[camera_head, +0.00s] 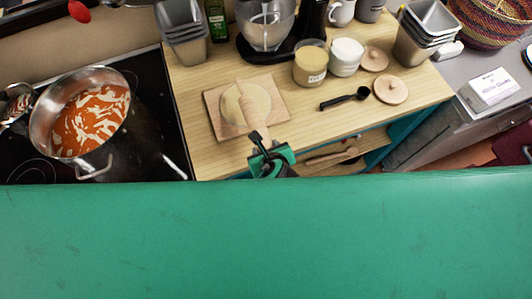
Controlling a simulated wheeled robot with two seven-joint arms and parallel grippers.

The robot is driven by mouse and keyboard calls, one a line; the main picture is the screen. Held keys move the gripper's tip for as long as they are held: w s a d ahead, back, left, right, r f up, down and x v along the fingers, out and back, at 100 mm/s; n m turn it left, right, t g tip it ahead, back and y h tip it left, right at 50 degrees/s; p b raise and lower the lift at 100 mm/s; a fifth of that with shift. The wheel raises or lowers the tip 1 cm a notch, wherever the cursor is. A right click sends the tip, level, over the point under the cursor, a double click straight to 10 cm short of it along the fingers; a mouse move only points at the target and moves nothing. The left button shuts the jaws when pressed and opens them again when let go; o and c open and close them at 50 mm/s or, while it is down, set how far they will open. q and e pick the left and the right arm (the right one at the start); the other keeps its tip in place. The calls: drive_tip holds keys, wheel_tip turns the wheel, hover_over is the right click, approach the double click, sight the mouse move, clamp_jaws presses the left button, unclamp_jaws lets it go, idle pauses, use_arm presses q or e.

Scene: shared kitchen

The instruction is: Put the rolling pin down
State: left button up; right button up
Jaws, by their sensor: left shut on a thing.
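The wooden rolling pin (250,110) lies lengthwise over a flat round of dough (232,105) on a square wooden board (280,106). Its far end points toward the back of the counter. My left gripper (258,139), black with green parts, is shut on the pin's near end at the counter's front edge. I cannot tell whether the pin touches the dough or hangs just above it. My right gripper is not in view.
A pot of red sauce (88,115) stands on the stove at left. A mixer (266,25) is behind the board. Jars (310,65), a black scoop (345,99) and wooden lids (390,90) stand or lie to the right. Bare counter (415,103) is at the right front.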

use_arm(q)
wheel_tip(320, 180, down, 4)
drive_tip(key=shift+f, duration=0.1)
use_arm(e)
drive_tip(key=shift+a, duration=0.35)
use_arm(q)
drive_tip(key=shift+f, duration=0.1)
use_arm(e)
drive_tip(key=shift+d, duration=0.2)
use_arm(q)
drive_tip(key=shift+f, duration=0.55)
drive_tip(key=o, duration=1.1)
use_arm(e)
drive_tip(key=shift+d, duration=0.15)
